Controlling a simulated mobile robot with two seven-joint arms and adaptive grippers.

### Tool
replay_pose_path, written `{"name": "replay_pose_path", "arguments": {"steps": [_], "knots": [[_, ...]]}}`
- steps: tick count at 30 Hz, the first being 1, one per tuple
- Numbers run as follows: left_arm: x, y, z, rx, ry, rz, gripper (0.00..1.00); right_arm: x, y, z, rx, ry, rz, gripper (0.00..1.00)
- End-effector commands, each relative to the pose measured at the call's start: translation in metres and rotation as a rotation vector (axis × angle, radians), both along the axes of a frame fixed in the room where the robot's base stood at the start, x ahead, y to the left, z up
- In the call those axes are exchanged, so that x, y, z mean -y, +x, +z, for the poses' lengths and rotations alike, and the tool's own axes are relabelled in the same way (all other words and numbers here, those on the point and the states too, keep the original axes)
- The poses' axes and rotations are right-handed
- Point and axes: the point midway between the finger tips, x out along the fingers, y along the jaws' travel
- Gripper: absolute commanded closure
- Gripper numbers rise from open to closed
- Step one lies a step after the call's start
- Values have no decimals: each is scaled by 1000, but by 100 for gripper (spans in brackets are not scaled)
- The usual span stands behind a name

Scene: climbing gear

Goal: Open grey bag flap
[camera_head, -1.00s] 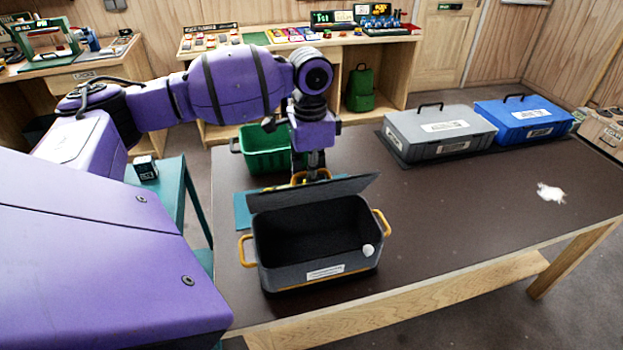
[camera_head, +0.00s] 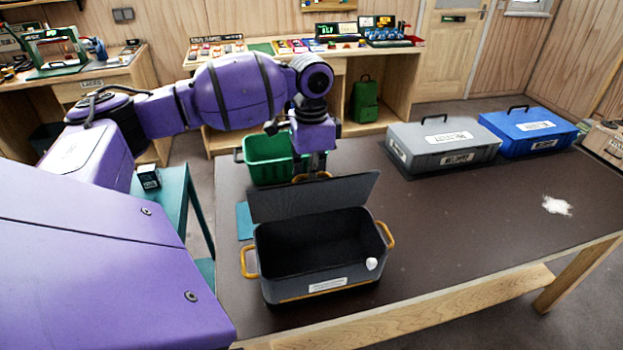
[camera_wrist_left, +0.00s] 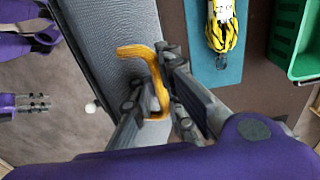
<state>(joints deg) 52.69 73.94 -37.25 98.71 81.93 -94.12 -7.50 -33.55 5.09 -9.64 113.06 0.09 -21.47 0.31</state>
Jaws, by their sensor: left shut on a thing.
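The grey bag (camera_head: 318,291) stands on the dark table with its dark inside showing. Its grey flap (camera_head: 312,197) stands up along the far edge. My left gripper (camera_head: 314,174) is behind the flap, mostly hidden in the head view. In the left wrist view, the left gripper (camera_wrist_left: 160,92) is shut on the flap's yellow handle (camera_wrist_left: 136,51), beside the flap's grey face (camera_wrist_left: 112,40). Yellow side handles (camera_head: 249,262) sit at the bag's ends. In the left wrist view, a second purple arm's gripper (camera_wrist_left: 38,103) shows at the left, too small to read.
A green crate (camera_head: 266,158) stands behind the bag. A yellow-and-black item (camera_wrist_left: 222,25) lies on a teal mat (camera_wrist_left: 232,72). A grey case (camera_head: 443,145) and a blue case (camera_head: 528,129) are at the back right. A white patch (camera_head: 556,205) lies right. The table between is clear.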

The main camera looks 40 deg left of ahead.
Motion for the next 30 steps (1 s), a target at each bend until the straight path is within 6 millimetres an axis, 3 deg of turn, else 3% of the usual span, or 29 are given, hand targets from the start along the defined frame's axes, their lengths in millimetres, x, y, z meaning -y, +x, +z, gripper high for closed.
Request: {"name": "replay_pose_path", "arguments": {"steps": [18,19,24,30], "knots": [[-20,17,1,5,1,1,100,-3,-5,-7,-14,8,-8,60],[-20,17,1,6,0,1,91,-3,-5,-7,-14,9,-8,60],[-19,17,0,4,0,1,69,-4,-5,-7,-13,10,-10,60],[-19,16,-1,2,1,1,67,-3,-5,-7,-14,9,-8,60]]}}
